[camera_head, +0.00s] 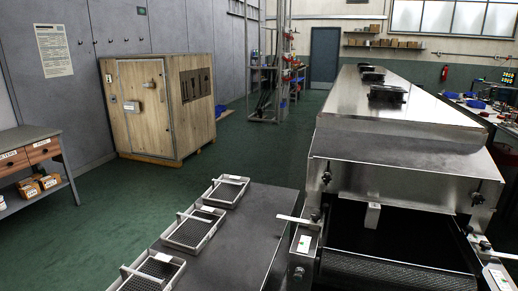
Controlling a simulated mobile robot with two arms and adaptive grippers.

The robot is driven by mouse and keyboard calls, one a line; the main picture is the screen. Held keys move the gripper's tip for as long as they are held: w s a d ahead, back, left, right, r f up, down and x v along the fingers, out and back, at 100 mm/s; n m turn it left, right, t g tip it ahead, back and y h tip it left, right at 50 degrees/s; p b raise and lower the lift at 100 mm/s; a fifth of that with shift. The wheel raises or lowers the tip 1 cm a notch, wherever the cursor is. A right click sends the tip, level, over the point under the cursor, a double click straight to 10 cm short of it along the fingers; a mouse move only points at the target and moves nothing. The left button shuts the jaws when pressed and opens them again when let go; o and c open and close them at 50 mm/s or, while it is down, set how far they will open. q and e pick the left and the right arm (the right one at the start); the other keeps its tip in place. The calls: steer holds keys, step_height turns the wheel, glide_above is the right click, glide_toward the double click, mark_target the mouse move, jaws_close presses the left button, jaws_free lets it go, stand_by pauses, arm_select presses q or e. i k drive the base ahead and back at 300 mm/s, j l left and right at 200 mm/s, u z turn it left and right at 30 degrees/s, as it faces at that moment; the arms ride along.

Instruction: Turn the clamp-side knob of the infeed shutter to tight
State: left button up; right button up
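The tunnel dryer (400,110) is a long steel housing running away from me on the right. Its infeed end faces me, with a steel shutter plate (398,180) above a dark opening. A dark knob (326,178) sits at the plate's left edge and another dark knob (477,199) at its right edge. I cannot tell which is the clamp-side knob, or how tight either is. A pale tab (373,214) hangs at the plate's lower middle. Neither of my grippers is in view.
A mesh conveyor belt (395,272) lies below the opening. A flat lever (294,219) juts left from the left frame post. A dark table (245,232) left of the dryer carries wire-mesh trays (193,230). Green floor (110,217) is clear between table and wooden cabinet (160,105).

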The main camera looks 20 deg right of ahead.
mark_target(478, 199)
steer(key=z, duration=1.65)
steer(key=i+l, duration=0.1)
steer(key=l, duration=0.35)
steer(key=i+l+z, duration=0.1)
steer(key=l, duration=0.3)
